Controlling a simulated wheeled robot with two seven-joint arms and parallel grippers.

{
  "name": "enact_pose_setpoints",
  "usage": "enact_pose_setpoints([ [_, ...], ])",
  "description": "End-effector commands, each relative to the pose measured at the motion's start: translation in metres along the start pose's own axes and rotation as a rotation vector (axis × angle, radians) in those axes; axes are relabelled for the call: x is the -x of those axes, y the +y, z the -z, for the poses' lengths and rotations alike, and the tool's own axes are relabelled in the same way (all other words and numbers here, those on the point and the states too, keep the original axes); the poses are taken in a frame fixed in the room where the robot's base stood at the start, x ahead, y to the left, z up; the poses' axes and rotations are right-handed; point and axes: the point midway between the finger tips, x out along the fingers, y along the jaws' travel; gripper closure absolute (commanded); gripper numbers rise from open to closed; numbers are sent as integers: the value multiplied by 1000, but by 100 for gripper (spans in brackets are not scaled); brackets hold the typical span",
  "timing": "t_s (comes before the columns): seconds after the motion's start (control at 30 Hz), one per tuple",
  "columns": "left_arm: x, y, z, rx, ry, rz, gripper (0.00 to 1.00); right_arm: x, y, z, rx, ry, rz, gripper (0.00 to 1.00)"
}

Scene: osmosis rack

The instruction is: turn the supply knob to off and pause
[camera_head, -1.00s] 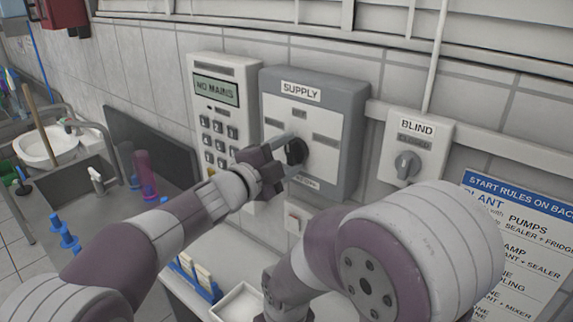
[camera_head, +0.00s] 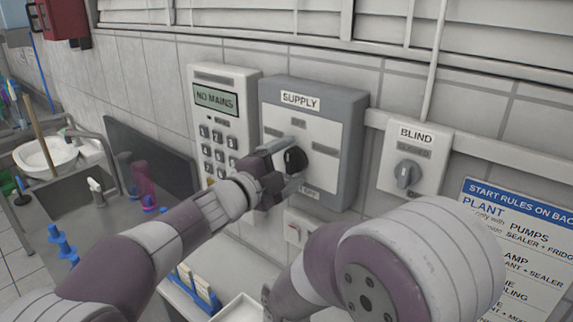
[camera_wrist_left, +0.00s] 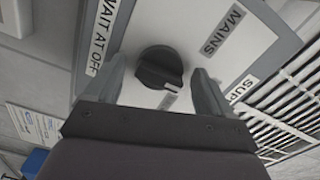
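The supply box (camera_head: 353,139) is grey with a pale face and hangs on the tiled wall. Its black round knob (camera_head: 294,159) sits at the middle of the face. My left gripper (camera_head: 283,166) is at the knob from the left. In the left wrist view the knob (camera_wrist_left: 160,66) lies between the two open fingers (camera_wrist_left: 163,82), with a narrow gap showing on each side. Its white mark points towards a pale label partly hidden by the gripper. A "WAIT AT OFF" label (camera_wrist_left: 103,36) and a "MAINS" label (camera_wrist_left: 222,30) also show.
A keypad unit (camera_head: 215,130) reading "NO MAINS" is left of the box. A blind switch (camera_head: 407,174) and a start-rules sign (camera_head: 515,240) are to the right. My right arm fills the lower right. A sink (camera_head: 85,190) and a white tray (camera_head: 238,308) lie lower left.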

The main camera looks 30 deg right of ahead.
Motion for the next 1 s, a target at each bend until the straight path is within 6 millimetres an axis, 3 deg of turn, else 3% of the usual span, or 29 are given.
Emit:
enact_pose_setpoints([
  [0.17, 3, 1, -1, 0, -1, 0, 17, -2, 0, 0, 0, 0, 0, 100],
  [0.27, 15, 2, -2, 0, -2, 1, 17, -10, 0, -1, 0, 0, 0, 100],
  [0.6, 100, 3, -1, -1, -3, 2, 17, -37, 0, -4, 0, 0, 0, 100],
  [0.7, 117, 2, -1, -1, -2, 2, 17, -39, 0, -5, 0, 0, 0, 100],
  [1.0, 128, 0, 1, 0, 0, 0, 17, -40, 0, -5, 0, 0, 0, 100],
])
